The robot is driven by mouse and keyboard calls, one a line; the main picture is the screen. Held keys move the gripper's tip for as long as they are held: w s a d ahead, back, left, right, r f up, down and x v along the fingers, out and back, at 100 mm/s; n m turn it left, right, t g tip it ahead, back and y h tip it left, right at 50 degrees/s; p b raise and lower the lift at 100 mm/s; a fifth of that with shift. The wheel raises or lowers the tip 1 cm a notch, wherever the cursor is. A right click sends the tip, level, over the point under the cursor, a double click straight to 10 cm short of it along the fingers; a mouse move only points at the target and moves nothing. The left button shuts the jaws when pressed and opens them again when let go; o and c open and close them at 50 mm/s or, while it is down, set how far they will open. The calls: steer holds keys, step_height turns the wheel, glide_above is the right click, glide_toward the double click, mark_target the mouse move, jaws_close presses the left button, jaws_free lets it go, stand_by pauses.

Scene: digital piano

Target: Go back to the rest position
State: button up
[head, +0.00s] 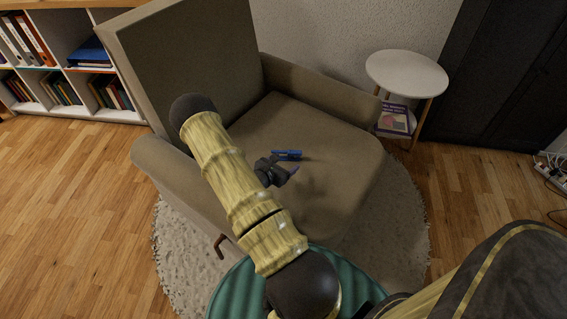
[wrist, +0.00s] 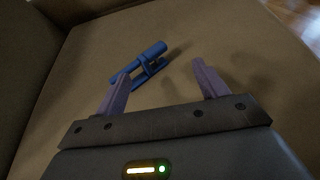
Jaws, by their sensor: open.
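My gripper (wrist: 158,88) is open and empty, its two purple fingers spread above the seat of the brown armchair (head: 330,135). It also shows in the head view (head: 290,168), partly hidden by my arm. A blue object (wrist: 138,65) lies on the seat just beyond the fingers, nearer the left finger. In the head view the blue object (head: 287,154) is small, and its kind is hard to tell. No part of it is visibly held. My arm reaches over the chair's left armrest side, bent at a dark joint.
A round white side table (head: 407,72) with a book (head: 393,118) on its lower shelf stands right of the chair. A white bookcase (head: 85,110) is at the back left. A round teal surface (head: 235,285) is close in front. Wood floor is open on the left.

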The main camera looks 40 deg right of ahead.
stand_by(0.3)
steer(key=shift+r+m, duration=0.3)
steer(key=shift+r, duration=0.1)
steer(key=s+a+r+m+g+y, duration=0.3)
steer(key=s+a+r+m+g, duration=0.35)
steer(key=r+m, duration=0.35)
steer(key=s+a+r+m+t+y, duration=0.1)
steer(key=a+r+m+t+y, duration=0.15)
steer(key=a+r, duration=0.4)
steer(key=s+a+r+m+t+y, duration=0.15)
steer(key=a+r+m+y, duration=0.25)
steer(key=a, duration=0.6)
steer(key=a+r+m+t+y, duration=0.3)
steer(key=a+r+y, duration=0.15)
steer(key=a, duration=0.35)
step_height(320, 180, up, 27)
steer(key=p, duration=2.7)
steer(key=shift+g+h, duration=0.35)
steer(key=shift+h, duration=0.05)
steer(key=shift+a, duration=0.1)
